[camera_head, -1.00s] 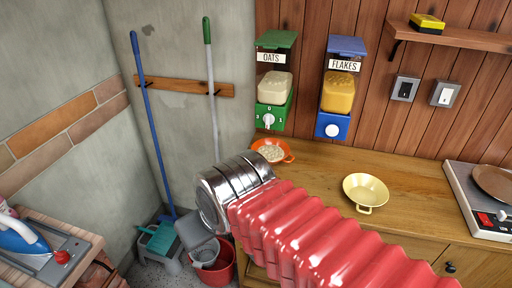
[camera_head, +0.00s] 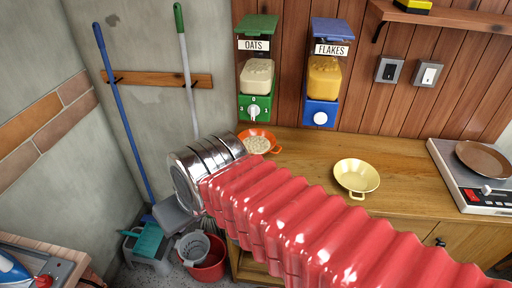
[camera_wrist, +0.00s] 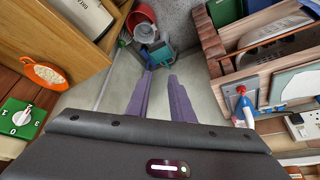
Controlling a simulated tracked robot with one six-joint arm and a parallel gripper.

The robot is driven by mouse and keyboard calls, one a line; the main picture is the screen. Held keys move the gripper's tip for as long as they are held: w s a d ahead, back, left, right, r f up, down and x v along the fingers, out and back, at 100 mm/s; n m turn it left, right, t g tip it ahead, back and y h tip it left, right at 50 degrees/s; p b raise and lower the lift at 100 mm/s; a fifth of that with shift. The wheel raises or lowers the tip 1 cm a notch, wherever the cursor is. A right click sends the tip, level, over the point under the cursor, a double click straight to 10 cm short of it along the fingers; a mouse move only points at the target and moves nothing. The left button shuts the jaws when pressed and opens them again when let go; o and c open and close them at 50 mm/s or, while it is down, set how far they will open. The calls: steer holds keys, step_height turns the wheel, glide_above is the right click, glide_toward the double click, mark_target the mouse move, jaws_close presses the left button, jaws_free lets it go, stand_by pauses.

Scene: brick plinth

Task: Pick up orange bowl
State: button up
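The orange bowl (camera_head: 262,131) stands on the wooden counter under the oats dispenser and holds pale oats. My silver wrist end partly overlaps it in the head view. The bowl also shows at the left in the wrist view (camera_wrist: 61,85), with a handle at its side. My gripper (camera_wrist: 160,76) shows two purple fingers, apart and with nothing between them. They point over the floor, to the right of the bowl in the wrist view. The fingers are hidden in the head view.
A green oats dispenser (camera_head: 257,105) and a blue flakes dispenser (camera_head: 321,112) hang on the wooden wall. A yellow bowl (camera_head: 357,174) stands on the counter (camera_head: 400,160), left of a hotplate (camera_head: 465,190). A red bucket (camera_head: 208,268) and brooms stand by the grey wall.

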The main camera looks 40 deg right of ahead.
steer(key=w+d+f+m+t+y, duration=0.2)
steer(key=w+d+f+m+y, duration=0.5)
steer(key=w+d+m, duration=0.65)
steer(key=s+d+f+m+t+h, duration=0.1)
steer(key=d+f+m+t+h, duration=0.1)
steer(key=d+m, duration=0.2)
steer(key=s+d+f+m+t+h, duration=0.1)
steer(key=d+m, duration=0.4)
steer(key=d, duration=0.6)
steer(key=s+d+f+m+t+h, duration=0.2)
steer(key=d+f+m+t+h, duration=0.1)
steer(key=d, duration=0.5)
steer(key=shift+d+f+m+t, duration=0.25)
steer(key=shift+f+m+t, duration=0.2)
steer(key=shift+m, duration=0.7)
steer(key=shift+w, duration=0.1)
steer(key=shift+x, duration=4.35)
steer(key=shift+f, duration=0.1)
